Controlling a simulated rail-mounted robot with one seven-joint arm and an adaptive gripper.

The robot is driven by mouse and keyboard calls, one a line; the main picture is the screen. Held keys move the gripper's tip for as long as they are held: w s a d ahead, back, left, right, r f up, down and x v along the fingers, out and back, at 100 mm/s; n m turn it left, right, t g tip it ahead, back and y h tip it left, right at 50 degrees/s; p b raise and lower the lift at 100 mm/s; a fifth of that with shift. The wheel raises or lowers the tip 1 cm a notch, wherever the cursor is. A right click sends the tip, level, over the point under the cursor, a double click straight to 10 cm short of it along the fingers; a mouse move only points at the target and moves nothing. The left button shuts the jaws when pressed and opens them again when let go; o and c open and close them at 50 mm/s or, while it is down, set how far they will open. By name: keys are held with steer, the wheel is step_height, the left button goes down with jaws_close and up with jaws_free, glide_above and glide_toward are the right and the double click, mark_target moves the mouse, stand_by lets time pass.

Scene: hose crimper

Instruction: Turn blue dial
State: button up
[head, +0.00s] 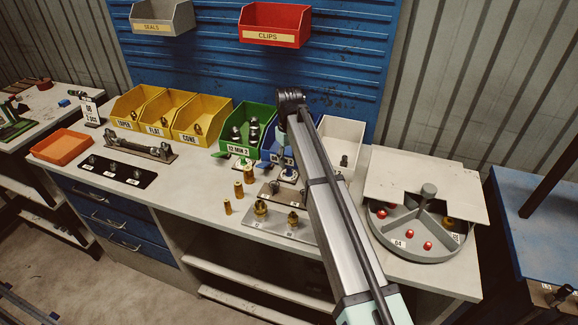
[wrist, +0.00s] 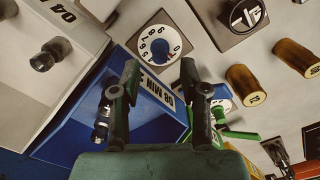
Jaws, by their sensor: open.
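The blue dial (wrist: 160,47) shows in the wrist view as a white numbered disc with a blue centre on a dark square plate. My gripper (wrist: 159,70) is open and empty, its two dark fingers spread below the dial in the picture, with the dial above the gap between the tips. I cannot tell the gap in depth, and I see no contact. In the head view a small pale dial (head: 289,174) sits in front of the blue bin, beside my arm. My arm hides much of the gripper there.
The blue bin (wrist: 76,128) is close beside my fingers. A green lever (wrist: 238,134) and brass fittings (wrist: 243,84) stand to the right in the wrist view. In the head view, a green bin (head: 232,143) and a round divided tray (head: 420,250) flank my arm.

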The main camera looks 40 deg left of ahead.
mark_target(289, 168)
steer(key=shift+f+p, duration=0.4)
steer(key=shift+f, duration=1.85)
jaws_close()
